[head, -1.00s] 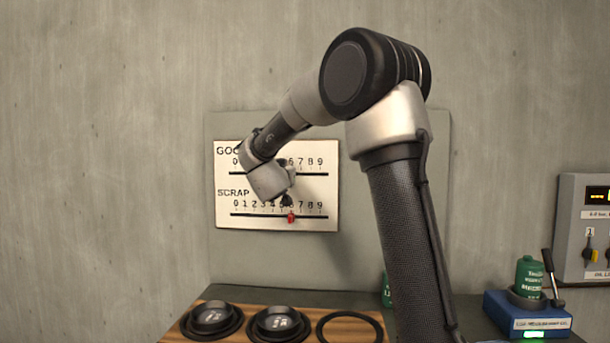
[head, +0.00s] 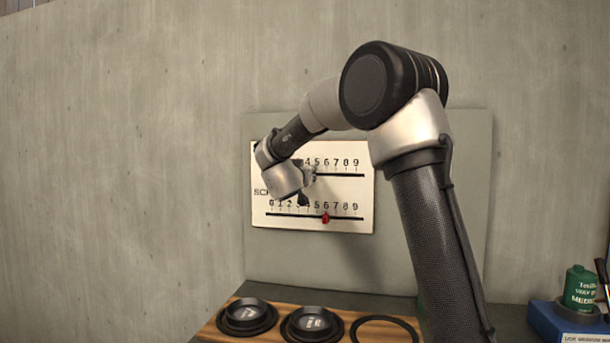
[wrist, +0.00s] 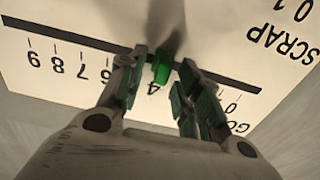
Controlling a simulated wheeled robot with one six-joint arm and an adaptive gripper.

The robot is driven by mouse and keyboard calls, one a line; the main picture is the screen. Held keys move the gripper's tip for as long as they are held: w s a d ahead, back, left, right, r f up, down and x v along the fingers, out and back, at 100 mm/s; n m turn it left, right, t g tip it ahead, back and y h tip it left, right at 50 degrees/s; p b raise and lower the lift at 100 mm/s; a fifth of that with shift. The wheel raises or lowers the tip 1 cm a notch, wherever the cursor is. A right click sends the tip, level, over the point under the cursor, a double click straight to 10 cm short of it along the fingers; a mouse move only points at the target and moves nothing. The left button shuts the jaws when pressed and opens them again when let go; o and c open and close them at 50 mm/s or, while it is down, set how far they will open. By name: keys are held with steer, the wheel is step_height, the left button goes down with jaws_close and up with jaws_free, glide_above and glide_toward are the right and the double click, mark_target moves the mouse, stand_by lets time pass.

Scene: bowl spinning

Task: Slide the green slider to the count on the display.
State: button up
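The white count board (head: 350,207) hangs on the grey panel, with an upper row and a SCRAP row of digits 0 to 9. The green slider (wrist: 162,73) sits on the upper rail in the wrist view, by the 4. My gripper (wrist: 164,62) has one finger on each side of it, with narrow gaps showing. In the head view my gripper (head: 307,186) is in front of the board and hides the green slider and the low upper digits. The red slider (head: 325,218) is on the lower rail near 6. The display is not in view now.
Two black bowls (head: 247,315) (head: 312,323) and a black ring (head: 384,330) rest on the wooden board below. A green container (head: 580,288) stands on a blue device (head: 565,323) at the right. The wall left of the panel is clear.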

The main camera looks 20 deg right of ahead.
steer(key=shift+s+a, duration=0.1)
steer(key=v, duration=1.1)
steer(key=shift+s+a, duration=0.25)
steer(key=shift+s, duration=0.05)
